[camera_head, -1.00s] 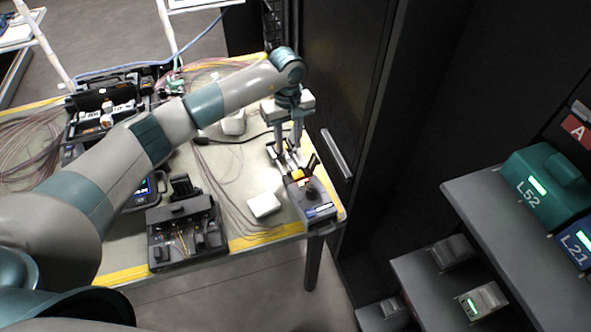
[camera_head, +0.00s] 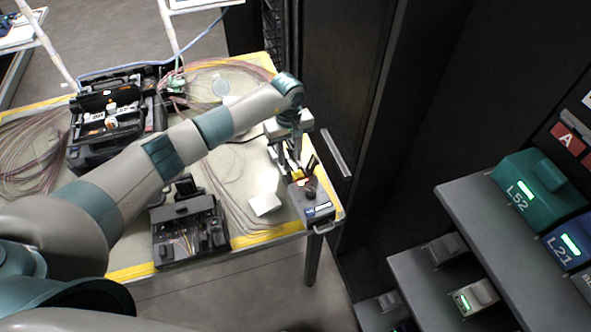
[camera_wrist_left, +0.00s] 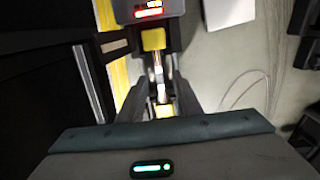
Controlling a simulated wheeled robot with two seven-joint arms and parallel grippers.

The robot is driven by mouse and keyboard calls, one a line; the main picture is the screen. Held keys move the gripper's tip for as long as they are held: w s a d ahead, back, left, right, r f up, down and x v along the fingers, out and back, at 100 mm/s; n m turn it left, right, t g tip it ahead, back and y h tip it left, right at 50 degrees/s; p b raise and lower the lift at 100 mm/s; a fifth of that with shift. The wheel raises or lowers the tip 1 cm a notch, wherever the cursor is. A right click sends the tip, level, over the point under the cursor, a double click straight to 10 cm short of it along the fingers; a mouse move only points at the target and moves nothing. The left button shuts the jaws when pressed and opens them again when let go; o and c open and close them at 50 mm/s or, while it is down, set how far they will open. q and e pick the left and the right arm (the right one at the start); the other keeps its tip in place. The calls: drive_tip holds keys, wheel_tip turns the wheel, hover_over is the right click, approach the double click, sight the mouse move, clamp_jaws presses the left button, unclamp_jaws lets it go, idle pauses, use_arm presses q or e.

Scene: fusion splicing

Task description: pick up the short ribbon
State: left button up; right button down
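My left gripper (camera_head: 291,166) is over the right end of the table, pointing down just behind a small grey device (camera_head: 318,208). In the left wrist view its two fingers (camera_wrist_left: 160,82) stand apart, with a narrow silver part (camera_wrist_left: 156,76) and yellow pieces (camera_wrist_left: 153,39) showing between and beyond them. The grey device shows there at the top with a lit red display (camera_wrist_left: 148,12). I cannot pick out the short ribbon for certain; it is too small or hidden by the fingers. My right gripper is in neither view.
A black open tool unit (camera_head: 189,232) stands at the table's front edge, and a white block (camera_head: 264,204) lies left of the grey device. Loose fibres (camera_head: 228,175) spread behind. A dark cabinet (camera_head: 335,110) rises close on the right. Shelves (camera_head: 490,235) hold labelled boxes.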

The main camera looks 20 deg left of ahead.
use_arm(q)
clamp_jaws()
drive_tip(key=shift+r, duration=0.15)
